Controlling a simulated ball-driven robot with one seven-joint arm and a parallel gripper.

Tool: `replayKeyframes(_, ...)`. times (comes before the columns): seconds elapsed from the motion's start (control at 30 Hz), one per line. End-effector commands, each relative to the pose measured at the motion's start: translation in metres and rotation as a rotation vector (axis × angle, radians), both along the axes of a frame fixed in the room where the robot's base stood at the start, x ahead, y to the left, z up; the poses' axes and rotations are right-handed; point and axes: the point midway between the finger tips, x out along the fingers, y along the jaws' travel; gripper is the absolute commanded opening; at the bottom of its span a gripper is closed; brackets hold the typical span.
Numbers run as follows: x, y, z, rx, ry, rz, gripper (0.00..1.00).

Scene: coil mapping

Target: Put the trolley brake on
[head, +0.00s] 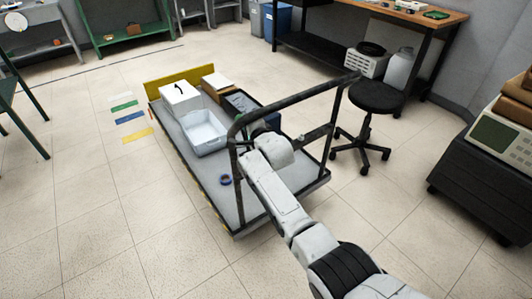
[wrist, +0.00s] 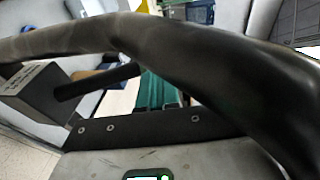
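The trolley (head: 205,180) is a grey flatbed with a black tubular push handle (head: 290,97) at its near end. In the wrist view the handle tube (wrist: 190,50) crosses close in front of the camera. Beyond it are a grey labelled box (wrist: 38,92) and a black lever (wrist: 97,82) sticking out to the right, slightly upward. These look like the brake, though I cannot read the label.
A black stool (head: 373,98) stands close right of the handle. A dark cabinet (head: 482,185) is at right.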

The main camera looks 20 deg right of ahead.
Motion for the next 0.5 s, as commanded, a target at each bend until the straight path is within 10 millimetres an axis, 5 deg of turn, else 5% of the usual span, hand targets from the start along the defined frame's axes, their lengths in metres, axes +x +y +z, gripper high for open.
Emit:
replayKeyframes(0.27, -0.006, 0.001, 0.010, 0.001, -0.014, 0.004, 0.00)
replayKeyframes(0.5, -0.035, -0.005, 0.013, 0.002, -0.009, 0.001, 0.00)
